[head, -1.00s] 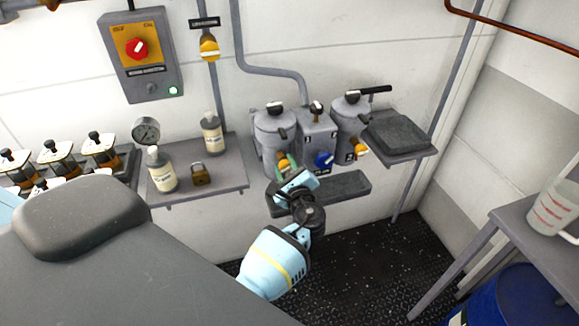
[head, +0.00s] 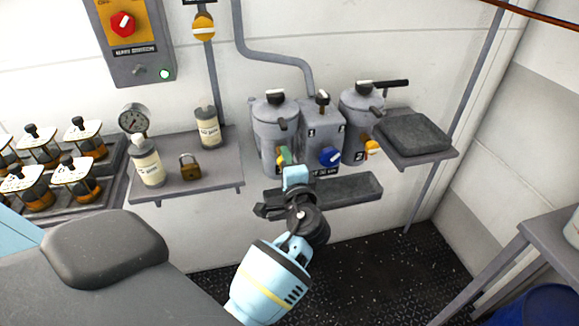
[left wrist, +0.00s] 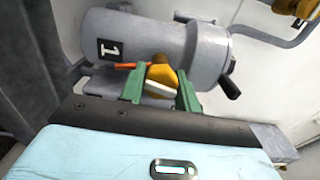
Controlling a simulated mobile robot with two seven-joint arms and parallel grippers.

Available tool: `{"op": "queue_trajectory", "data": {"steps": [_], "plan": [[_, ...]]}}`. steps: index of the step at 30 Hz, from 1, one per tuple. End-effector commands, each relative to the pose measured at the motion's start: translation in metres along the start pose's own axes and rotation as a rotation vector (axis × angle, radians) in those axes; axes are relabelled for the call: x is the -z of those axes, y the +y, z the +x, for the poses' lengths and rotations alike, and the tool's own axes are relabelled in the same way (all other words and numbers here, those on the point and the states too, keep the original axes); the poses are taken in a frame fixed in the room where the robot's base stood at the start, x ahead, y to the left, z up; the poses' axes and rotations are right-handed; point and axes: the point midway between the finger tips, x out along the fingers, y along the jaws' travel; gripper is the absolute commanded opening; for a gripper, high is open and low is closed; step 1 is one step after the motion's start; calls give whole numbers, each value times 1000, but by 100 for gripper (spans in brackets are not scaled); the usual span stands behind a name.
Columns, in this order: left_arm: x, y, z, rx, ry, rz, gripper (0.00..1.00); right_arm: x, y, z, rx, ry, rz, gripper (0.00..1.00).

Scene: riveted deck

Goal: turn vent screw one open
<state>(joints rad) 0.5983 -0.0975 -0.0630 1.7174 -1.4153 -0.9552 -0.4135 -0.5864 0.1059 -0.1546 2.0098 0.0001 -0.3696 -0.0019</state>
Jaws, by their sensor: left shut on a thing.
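The grey canister marked 1 (head: 275,120) stands against the wall, with a black knob (head: 275,97) on its lid. In the left wrist view the canister (left wrist: 150,38) lies sideways, with its lid end at the right. An orange-yellow knob (left wrist: 163,74) with a pale bar across it sits on its side. My left gripper (head: 284,157) is shut on this knob. Its green fingers (left wrist: 160,90) stand on either side of the knob. In the head view the gripper mostly hides the knob. No label shows which part is the vent screw. My right gripper is not in view.
A grey box with a blue knob (head: 330,156) and a second canister with a yellow knob (head: 372,148) stand close by on the right.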

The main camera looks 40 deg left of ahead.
Motion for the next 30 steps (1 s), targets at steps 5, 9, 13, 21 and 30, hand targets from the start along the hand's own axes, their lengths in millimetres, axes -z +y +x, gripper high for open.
{"op": "queue_trajectory", "data": {"steps": [5,9,13,21,30], "plan": [[-1,1,1,2,-2,-108,9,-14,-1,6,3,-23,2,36],[-1,0,1,2,-2,-165,9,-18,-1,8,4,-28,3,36],[-1,-1,1,3,-2,-199,9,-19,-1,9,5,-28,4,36],[-1,-3,1,4,-2,-221,9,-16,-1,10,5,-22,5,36],[0,-3,1,4,-1,-221,36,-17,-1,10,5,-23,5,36]]}}
